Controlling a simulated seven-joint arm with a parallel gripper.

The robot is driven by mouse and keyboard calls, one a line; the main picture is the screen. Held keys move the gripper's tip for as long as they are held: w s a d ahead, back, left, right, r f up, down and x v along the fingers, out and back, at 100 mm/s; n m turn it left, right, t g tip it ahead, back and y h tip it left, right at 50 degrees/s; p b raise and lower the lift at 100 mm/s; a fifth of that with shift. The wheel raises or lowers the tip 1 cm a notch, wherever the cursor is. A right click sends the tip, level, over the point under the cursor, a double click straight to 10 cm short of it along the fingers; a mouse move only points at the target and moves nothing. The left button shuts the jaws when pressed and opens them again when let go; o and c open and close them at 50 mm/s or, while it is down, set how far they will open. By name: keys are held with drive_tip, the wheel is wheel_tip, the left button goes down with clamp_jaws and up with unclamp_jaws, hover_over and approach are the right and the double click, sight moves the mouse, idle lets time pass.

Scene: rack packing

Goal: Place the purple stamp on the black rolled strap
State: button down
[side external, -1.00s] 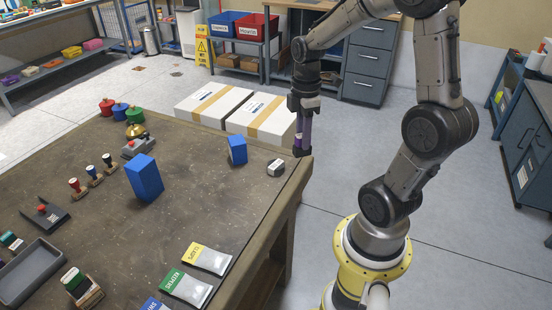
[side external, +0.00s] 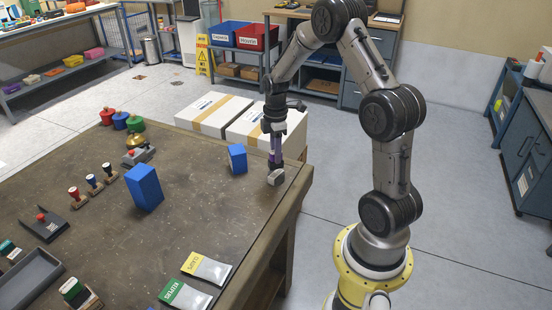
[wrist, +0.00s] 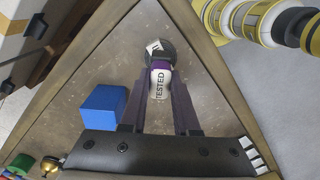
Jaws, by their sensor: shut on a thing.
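My gripper (wrist: 160,85) is shut on the purple stamp (wrist: 160,66), which has a white face reading "TESTED". In the side external view, my gripper (side external: 275,158) points down at the table's far right corner. The black rolled strap (side external: 276,177), with a pale label, sits on the table directly below it. In the wrist view the strap (wrist: 168,47) shows just beyond the stamp and is partly hidden by it. The stamp looks very close above the strap; I cannot tell whether they touch.
A small blue block (side external: 237,159) stands left of the strap, and a taller blue block (side external: 145,188) is farther left. The table edge (side external: 297,190) is close on the right. White boxes (side external: 250,125) stand behind the table. The tabletop between strap and pouches is clear.

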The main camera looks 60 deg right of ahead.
drive_tip(key=shift+f, duration=1.1)
drive_tip(key=shift+f, duration=0.15)
drive_tip(key=c, duration=0.7)
unclamp_jaws()
drive_tip(key=shift+o, duration=0.2)
